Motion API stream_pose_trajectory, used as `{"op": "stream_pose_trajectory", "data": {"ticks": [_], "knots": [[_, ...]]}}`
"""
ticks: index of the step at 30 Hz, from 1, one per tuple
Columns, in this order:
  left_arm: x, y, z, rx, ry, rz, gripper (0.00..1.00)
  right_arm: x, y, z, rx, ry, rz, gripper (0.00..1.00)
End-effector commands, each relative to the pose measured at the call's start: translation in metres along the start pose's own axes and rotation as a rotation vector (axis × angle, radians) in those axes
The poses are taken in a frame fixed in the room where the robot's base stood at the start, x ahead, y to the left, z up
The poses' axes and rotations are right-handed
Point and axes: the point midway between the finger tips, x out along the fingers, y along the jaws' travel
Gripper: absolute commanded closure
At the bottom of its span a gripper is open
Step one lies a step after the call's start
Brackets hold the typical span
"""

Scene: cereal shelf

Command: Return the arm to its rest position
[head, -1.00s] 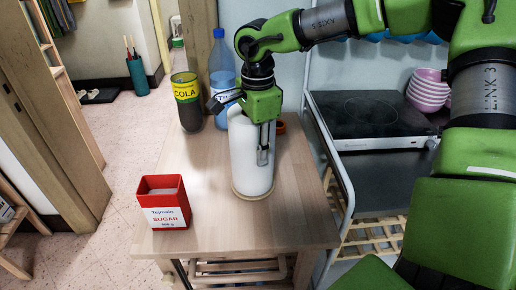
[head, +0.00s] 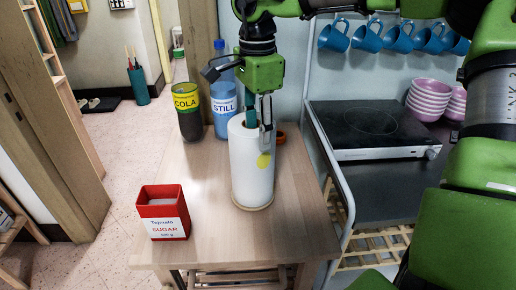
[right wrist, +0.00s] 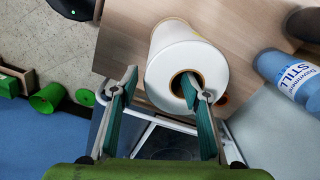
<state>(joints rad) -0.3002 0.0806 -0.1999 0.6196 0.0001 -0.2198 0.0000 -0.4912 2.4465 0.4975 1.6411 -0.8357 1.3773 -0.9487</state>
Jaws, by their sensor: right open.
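A white paper roll (head: 250,180) with a yellow spot stands upright on the wooden table (head: 205,215); its top and open core show in the right wrist view (right wrist: 172,72). My right gripper (head: 258,126) is open at the roll's top, pointing down. In the head view one finger hangs in front of the roll's upper side and the other is at its top. In the right wrist view, one finger of the gripper (right wrist: 161,86) overlaps the core opening; I cannot tell whether it is inside. My left gripper is not in view.
A cola bottle (head: 188,112) and a blue STILL bottle (head: 223,112) stand behind the roll. A red sugar box (head: 163,212) is at the front left. A hob (head: 370,130), pink bowls (head: 430,104) and hanging blue mugs (head: 368,38) are at the right. The table's front middle is clear.

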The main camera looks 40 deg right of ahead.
Motion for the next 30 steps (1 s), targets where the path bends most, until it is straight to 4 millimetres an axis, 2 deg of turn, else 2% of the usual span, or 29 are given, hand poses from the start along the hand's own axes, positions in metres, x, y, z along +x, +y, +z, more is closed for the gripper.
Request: {"op": "stream_pose_trajectory", "data": {"ticks": [3, 7, 23, 26, 30], "knots": [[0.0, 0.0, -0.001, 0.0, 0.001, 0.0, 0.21, -0.019, -0.001, 0.0, 0.001, 0.0, -0.003, 0.57], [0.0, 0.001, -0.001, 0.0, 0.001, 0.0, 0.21, -0.031, 0.0, 0.0, 0.001, 0.0, 0.0, 0.57], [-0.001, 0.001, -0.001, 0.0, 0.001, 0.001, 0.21, -0.035, 0.0, 0.0, 0.0, 0.0, 0.001, 0.57], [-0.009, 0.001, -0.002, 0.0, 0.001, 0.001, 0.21, -0.043, 0.0, 0.0, 0.0, 0.0, 0.0, 0.57], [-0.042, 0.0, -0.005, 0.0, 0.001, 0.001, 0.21, -0.076, 0.0, 0.0, 0.0, 0.0, 0.0, 0.57]]}}
